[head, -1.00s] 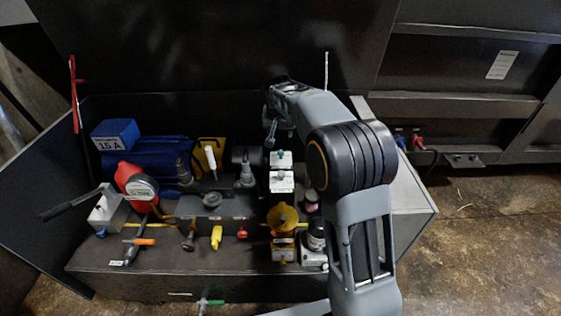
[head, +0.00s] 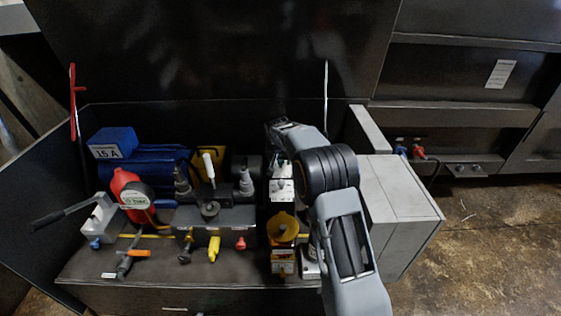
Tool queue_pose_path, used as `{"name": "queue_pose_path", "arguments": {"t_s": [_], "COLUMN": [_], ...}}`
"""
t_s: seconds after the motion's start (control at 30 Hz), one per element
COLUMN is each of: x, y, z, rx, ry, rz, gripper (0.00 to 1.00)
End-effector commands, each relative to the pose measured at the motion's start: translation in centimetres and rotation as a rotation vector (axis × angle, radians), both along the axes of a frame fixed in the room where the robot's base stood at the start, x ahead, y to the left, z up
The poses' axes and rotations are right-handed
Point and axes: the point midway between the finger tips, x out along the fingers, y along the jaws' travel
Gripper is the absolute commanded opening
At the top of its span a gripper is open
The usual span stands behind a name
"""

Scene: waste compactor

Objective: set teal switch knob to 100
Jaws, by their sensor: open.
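Two white switch boxes stand in a line right of centre in the head view. The nearer white box (head: 281,190) carries a grey knob (head: 281,183) on top. The farther white box (head: 283,169) is partly covered by my arm, and I cannot make out its teal knob or its setting. My gripper (head: 279,147) is at the far end of my arm, over or just behind the farther box. It is open, but its fingertips are small and dark. I cannot tell whether they touch the knob.
A yellow round knob (head: 283,226) stands in front of the boxes. A dark panel (head: 230,50) rises behind.

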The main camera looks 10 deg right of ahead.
Motion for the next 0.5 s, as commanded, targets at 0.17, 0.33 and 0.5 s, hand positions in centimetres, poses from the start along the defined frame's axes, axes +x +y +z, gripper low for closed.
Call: {"name": "queue_pose_path", "arguments": {"t_s": [0.17, 0.33, 0.5], "x": [0.21, 0.23, 0.22], "y": [-0.09, -0.10, -0.09], "z": [-0.55, -0.56, -0.54], "rx": [0.000, 0.000, 0.000], "ry": [0.000, -0.001, -0.001], "rz": [0.000, 0.000, 0.000], "gripper": [0.54, 0.54, 0.45]}}
